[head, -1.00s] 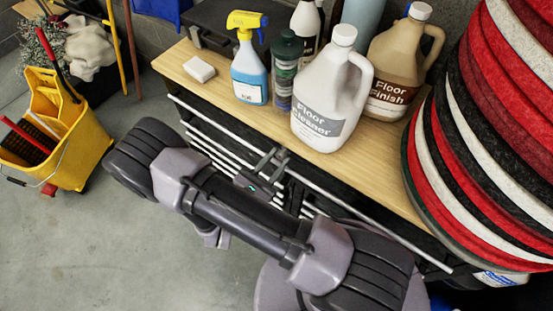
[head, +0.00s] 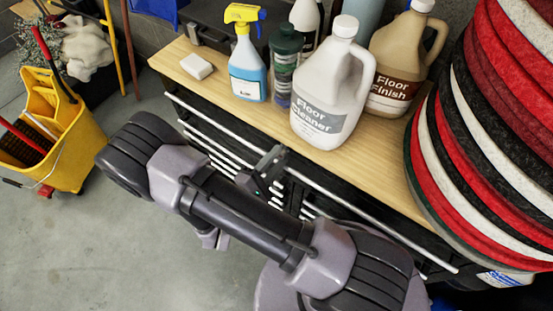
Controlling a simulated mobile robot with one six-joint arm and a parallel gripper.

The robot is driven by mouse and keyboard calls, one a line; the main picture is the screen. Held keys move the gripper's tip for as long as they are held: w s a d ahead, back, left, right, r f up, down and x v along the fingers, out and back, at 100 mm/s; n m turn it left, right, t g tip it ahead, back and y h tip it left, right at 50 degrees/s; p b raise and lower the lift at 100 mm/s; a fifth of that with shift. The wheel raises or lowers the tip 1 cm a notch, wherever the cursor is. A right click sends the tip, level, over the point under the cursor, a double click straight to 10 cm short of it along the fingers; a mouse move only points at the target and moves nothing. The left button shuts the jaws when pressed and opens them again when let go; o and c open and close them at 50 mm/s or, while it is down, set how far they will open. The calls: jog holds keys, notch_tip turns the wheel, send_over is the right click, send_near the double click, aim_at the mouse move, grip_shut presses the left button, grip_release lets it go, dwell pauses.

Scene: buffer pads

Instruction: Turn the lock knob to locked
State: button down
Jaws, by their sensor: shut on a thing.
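My gripper (head: 268,163) shows partly behind my own arm, at the top of the front of the dark drawer cabinet (head: 385,230). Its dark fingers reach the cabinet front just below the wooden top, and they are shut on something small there. The lock knob itself is hidden by the fingers and my arm, so its angle cannot be read. The cabinet's drawers have long silver handles, and the ones I can see look shut.
On the wooden top (head: 385,180) stand a floor cleaner jug (head: 325,90), a floor finish jug (head: 398,65), a spray bottle (head: 246,65) and a white block (head: 196,66). Stacked red, white and black pads (head: 500,120) rise at right. A yellow mop bucket (head: 70,135) stands left on open floor.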

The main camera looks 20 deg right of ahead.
jog(key=m+b, duration=0.2)
jog(key=m, duration=0.3)
jog(key=shift+f, duration=0.15)
jog(key=shift+m, duration=0.4)
